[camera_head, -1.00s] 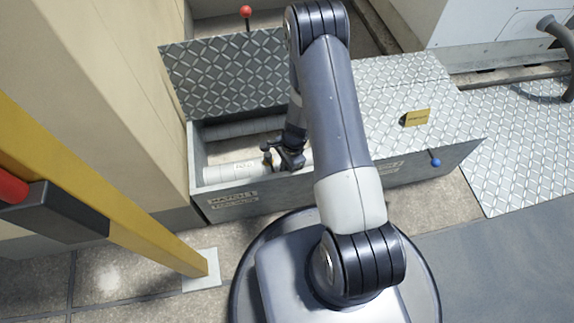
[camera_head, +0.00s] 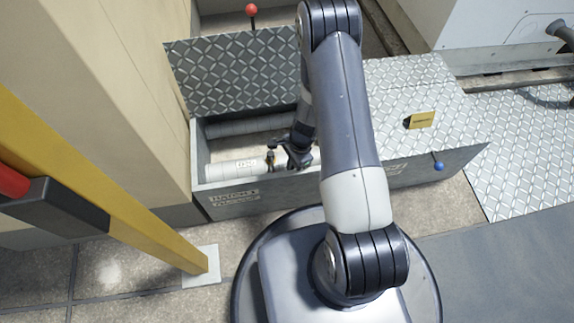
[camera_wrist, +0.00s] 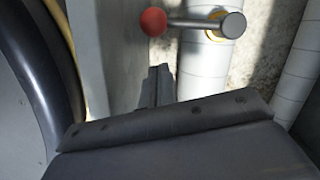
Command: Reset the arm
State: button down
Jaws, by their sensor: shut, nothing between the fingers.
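My gripper (camera_head: 284,148) hangs at the open hatch of the metal trough, near the trough's front wall, with its fingers shut and nothing between them. In the wrist view its closed fingers (camera_wrist: 157,88) point toward a valve lever with a red ball knob (camera_wrist: 153,22). The lever sits on a white wrapped pipe (camera_wrist: 205,70). The fingers look apart from the knob. In the head view my arm hides part of the trough's right side.
The trough (camera_head: 240,205) holds a front pipe (camera_head: 225,171) and a back pipe (camera_head: 245,126). An open tread-plate lid (camera_head: 235,75) with a red knob (camera_head: 251,10) stands behind. A yellow post (camera_head: 150,240) rises at left. A yellow tag (camera_head: 421,120) and blue knob (camera_head: 438,166) are at right.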

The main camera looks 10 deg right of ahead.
jog(key=d+p+v, duration=0.1)
jog(key=p+v, duration=0.3)
jog(key=v, duration=0.6)
jog(key=shift+s, duration=0.1)
jog(key=a+f+b, duration=0.4)
jog(key=a+f, duration=0.2)
jog(key=f, duration=0.4)
jog(key=shift+s+f, duration=0.2)
jog(key=shift+s, duration=0.3)
